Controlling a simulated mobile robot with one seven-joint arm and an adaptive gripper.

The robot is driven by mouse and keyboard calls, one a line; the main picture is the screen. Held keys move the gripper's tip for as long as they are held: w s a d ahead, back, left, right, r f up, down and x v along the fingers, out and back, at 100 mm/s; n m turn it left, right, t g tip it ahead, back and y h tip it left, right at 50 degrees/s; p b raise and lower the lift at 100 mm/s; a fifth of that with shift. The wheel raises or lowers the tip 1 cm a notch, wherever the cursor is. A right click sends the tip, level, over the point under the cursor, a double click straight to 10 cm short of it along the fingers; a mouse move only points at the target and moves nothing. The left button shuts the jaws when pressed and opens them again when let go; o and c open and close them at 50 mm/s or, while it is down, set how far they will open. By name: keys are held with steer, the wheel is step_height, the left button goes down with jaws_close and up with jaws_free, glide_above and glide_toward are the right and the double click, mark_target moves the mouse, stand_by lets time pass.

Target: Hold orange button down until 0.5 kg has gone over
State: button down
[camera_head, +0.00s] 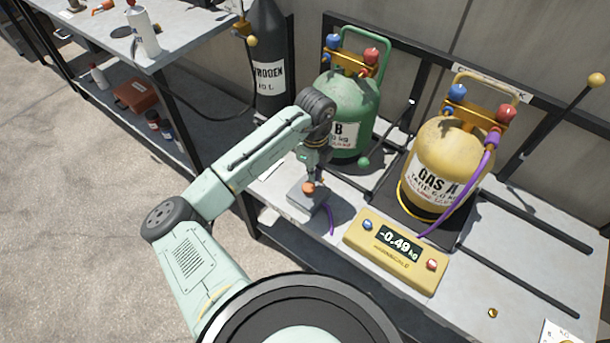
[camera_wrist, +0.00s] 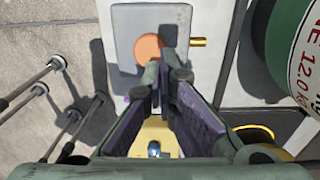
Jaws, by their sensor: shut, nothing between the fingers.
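The orange button (camera_head: 308,188) sits on top of a small grey box (camera_head: 304,199) on the bench. It also shows as an orange disc in the wrist view (camera_wrist: 148,46). My gripper (camera_head: 312,178) points down at the button, shut and empty. In the wrist view its closed fingertips (camera_wrist: 164,72) overlap the button's lower right edge; I cannot tell whether they press it. The yellow scale display unit (camera_head: 396,250) reads -0.49 kg. The yellow GAS A cylinder (camera_head: 446,163) stands on a dark scale platform (camera_head: 452,232), with a purple hose at its valve.
A green cylinder (camera_head: 347,105) marked B stands behind the button box, close to my arm. A dark nitrogen cylinder (camera_head: 268,60) is behind at the left. A side table (camera_head: 185,35) holds a white bottle (camera_head: 143,30). The front right of the bench is mostly clear.

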mark_target(312, 184)
step_height(312, 184, up, 10)
steer(key=b, duration=0.1)
steer(key=shift+b, duration=0.4)
steer(key=shift+f, duration=0.15)
